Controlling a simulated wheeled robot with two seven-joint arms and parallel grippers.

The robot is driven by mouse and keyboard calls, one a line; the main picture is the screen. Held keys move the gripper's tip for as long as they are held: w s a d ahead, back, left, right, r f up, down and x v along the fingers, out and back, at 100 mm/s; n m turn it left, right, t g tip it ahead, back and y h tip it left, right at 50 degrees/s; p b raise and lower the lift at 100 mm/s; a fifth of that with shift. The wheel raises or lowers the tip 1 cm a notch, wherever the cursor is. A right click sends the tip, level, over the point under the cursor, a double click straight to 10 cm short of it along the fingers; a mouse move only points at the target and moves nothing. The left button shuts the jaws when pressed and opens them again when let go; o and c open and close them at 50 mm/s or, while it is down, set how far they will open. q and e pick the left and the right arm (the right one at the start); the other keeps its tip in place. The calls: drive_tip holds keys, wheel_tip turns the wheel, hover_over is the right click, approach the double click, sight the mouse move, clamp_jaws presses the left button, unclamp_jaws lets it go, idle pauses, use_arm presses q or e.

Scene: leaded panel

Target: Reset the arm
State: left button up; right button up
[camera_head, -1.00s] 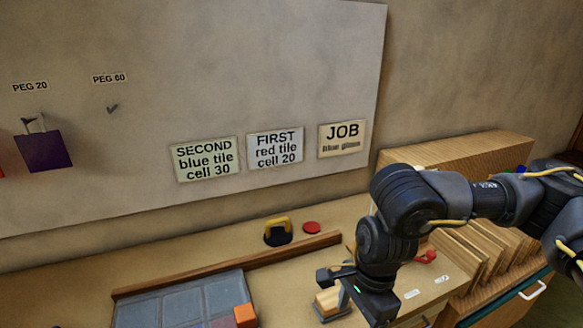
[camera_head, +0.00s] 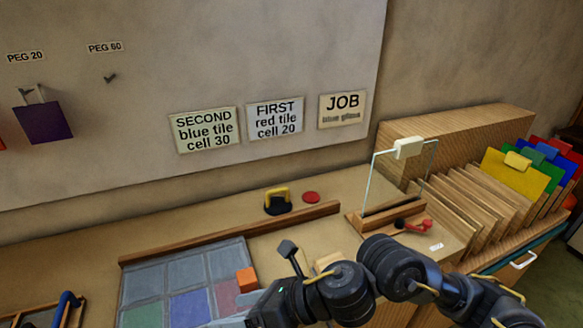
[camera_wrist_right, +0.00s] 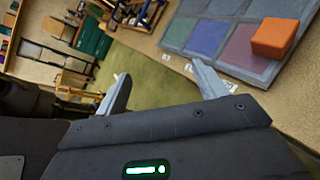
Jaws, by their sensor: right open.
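My right arm reaches in from the right of the head view, low over the front of the bench. Its gripper shows in the right wrist view (camera_wrist_right: 163,84), with two grey fingers apart and nothing between them. The leaded panel (camera_head: 185,272), a grid of grey, blue, green and reddish cells, lies beyond the gripper. An orange block (camera_head: 247,279) sits at the panel's right edge; it also shows in the right wrist view (camera_wrist_right: 274,39). My left gripper is not in view.
A glass pane with a cream tab (camera_head: 408,148) stands in a wooden holder. A red-handled tool (camera_head: 415,226) lies beside it. A yellow-handled suction cup (camera_head: 277,203) and a red disc (camera_head: 311,197) sit behind the wooden rail (camera_head: 290,230). A rack of coloured sheets (camera_head: 520,170) stands right.

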drive_tip(key=w+d+m+t, duration=0.45)
drive_tip(key=m+t, duration=0.25)
drive_tip(key=m, duration=0.9)
drive_tip(key=w+d+f+m+t+h, duration=0.1)
drive_tip(key=d+f+m+t+h, duration=0.1)
drive_tip(key=d+f+m+h, duration=0.8)
drive_tip(key=s+d+f+m+g+h, duration=0.1)
drive_tip(key=s+d+f+m+g, duration=0.2)
drive_tip(key=s+d+f+m, duration=0.55)
drive_tip(key=s+d+f+m+g+h, duration=0.2)
drive_tip(key=s+d+f+m+g, duration=0.25)
drive_tip(key=s+d+m, duration=0.55)
drive_tip(key=s+f+x, duration=0.1)
drive_tip(key=s+x, duration=0.2)
drive_tip(key=x, duration=0.9)
drive_tip(key=s+x, duration=0.2)
drive_tip(key=x, duration=1.1)
drive_tip(key=s+d+f+g, duration=0.1)
drive_tip(key=s+d+f, duration=0.2)
drive_tip(key=s+f, duration=1.4)
drive_tip(key=shift+d, duration=0.2)
drive_tip(key=shift+f+n+g, duration=0.1)
drive_tip(key=shift+n+g, duration=0.15)
